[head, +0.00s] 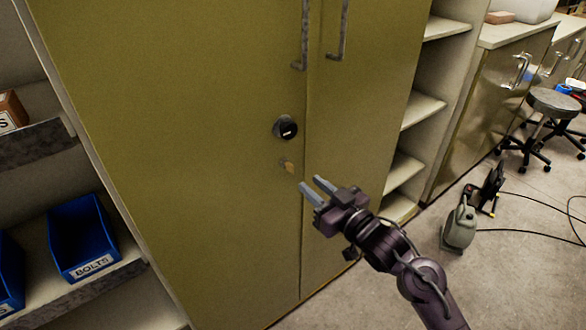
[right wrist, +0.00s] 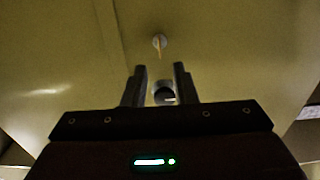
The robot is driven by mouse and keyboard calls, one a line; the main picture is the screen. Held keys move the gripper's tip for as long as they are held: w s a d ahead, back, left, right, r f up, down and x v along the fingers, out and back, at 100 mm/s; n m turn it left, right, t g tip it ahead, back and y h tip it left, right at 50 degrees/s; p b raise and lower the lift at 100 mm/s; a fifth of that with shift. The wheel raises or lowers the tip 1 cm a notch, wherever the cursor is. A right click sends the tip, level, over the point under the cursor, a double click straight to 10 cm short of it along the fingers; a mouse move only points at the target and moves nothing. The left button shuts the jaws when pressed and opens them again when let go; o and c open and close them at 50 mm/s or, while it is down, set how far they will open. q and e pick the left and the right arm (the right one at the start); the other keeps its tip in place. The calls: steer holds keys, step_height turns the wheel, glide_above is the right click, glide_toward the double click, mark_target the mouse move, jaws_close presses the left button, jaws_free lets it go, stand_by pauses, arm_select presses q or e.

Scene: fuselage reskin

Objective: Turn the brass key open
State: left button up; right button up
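The small brass key (head: 288,166) sits in the front of a tall olive-yellow cabinet (head: 200,110), left of the seam between its two doors. It also shows in the right wrist view (right wrist: 159,48), on a pale round lock plate, ahead of the fingertips. Just above the key in the head view is a round dark lock (head: 286,128); in the right wrist view this lock (right wrist: 163,92) shows between the fingers. My right gripper (head: 311,185) is open and empty, just below and right of the key, apart from it. My left gripper is not in view.
Two metal door handles (head: 303,40) are higher on the doors. Open shelves with a blue bolts bin (head: 82,237) stand at left. At right are more shelves, a counter, a stool (head: 553,103) and a grey-green canister (head: 460,226) on the floor.

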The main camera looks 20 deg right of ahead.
mark_target(289, 166)
steer(key=x, duration=0.6)
steer(key=shift+w+p, duration=0.3)
steer(key=shift+a, duration=0.1)
jaws_close()
